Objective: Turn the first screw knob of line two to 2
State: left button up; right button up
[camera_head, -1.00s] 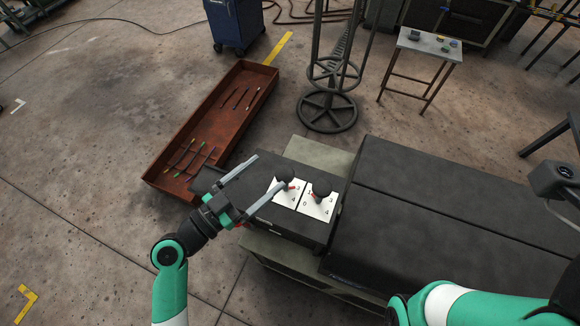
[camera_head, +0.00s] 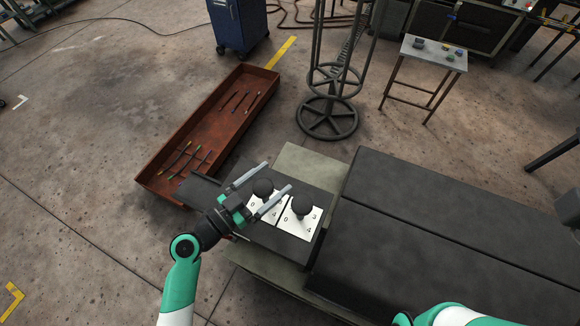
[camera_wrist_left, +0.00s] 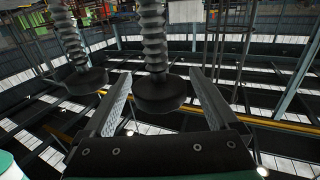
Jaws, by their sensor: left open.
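Two black screw knobs stand on white numbered plates side by side on the dark box. The left knob (camera_head: 263,187) stands on the left plate (camera_head: 273,215); the right knob (camera_head: 302,204) stands on the right plate (camera_head: 298,229). Some digits show; the knob heads hide the pointers. My left gripper (camera_head: 277,175) is open, its fingers on either side of the left knob. In the left wrist view, which is upside down, a ribbed-stem knob (camera_wrist_left: 158,95) sits between the fingers and the other knob (camera_wrist_left: 82,80) lies outside them. Contact cannot be told. My right gripper is out of frame.
A long dark slab (camera_head: 430,220) lies right of the box. A rusty tray (camera_head: 160,180) with several thin rods lies behind it to the left.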

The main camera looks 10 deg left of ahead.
pick_arm(q)
jog(key=shift+w+d, duration=0.3)
jog(key=shift+w, duration=0.25)
jog(key=shift+s, duration=0.15)
jog(key=shift+c, duration=0.4)
jog(key=c, duration=1.3)
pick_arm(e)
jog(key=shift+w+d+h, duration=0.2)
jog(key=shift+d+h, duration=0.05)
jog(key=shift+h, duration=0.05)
